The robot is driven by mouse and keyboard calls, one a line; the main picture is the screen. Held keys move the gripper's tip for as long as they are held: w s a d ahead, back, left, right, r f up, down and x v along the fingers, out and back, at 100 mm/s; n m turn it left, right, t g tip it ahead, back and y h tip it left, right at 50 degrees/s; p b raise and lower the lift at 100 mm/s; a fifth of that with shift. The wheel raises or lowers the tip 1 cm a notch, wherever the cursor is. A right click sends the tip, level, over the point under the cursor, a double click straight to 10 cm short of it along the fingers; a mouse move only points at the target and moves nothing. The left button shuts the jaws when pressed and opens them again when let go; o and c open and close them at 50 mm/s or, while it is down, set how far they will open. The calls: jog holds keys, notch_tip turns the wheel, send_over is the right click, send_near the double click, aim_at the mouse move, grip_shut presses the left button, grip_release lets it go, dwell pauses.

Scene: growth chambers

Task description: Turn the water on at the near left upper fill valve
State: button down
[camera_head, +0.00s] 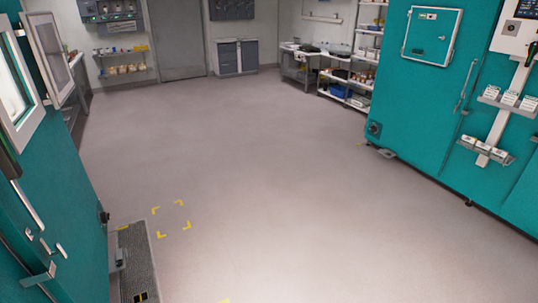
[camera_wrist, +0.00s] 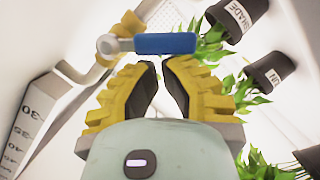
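In the wrist view a valve with a blue lever handle (camera_wrist: 165,43) shows just beyond my fingertips. The lever lies crosswise and runs right from a round grey hub (camera_wrist: 107,45) on a pale pipe. My gripper (camera_wrist: 160,66) has yellow fingers with black pads. A narrow gap shows between the pads, with nothing in it. The lever crosses in front of the tips; whether they touch it I cannot tell. The head view shows neither my gripper nor this valve clearly.
Dark pots marked SHADE (camera_wrist: 237,18) and SUN (camera_wrist: 270,72) with green plants are close on the right. A numbered scale (camera_wrist: 20,130) is at left. In the head view, teal chambers (camera_head: 420,95) stand on both sides; the floor (camera_head: 250,160) between is clear.

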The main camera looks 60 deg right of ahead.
jog(key=shift+w+d+f+n+t+y+b, duration=0.15)
jog(key=shift+w+f+n+t+b, duration=0.25)
jog(key=shift+n+b, duration=0.8)
jog(key=shift+w+d+f+n+t+y+b, duration=0.15)
jog(key=shift+f+n+b, duration=0.45)
jog(key=shift+n+b, duration=0.55)
jog(key=shift+w+d+f+n+t+b, duration=0.15)
jog(key=shift+w+f+n+t+b, duration=0.25)
jog(key=shift+n+b, duration=0.75)
jog(key=shift+f, duration=0.1)
jog(key=shift+s, duration=0.15)
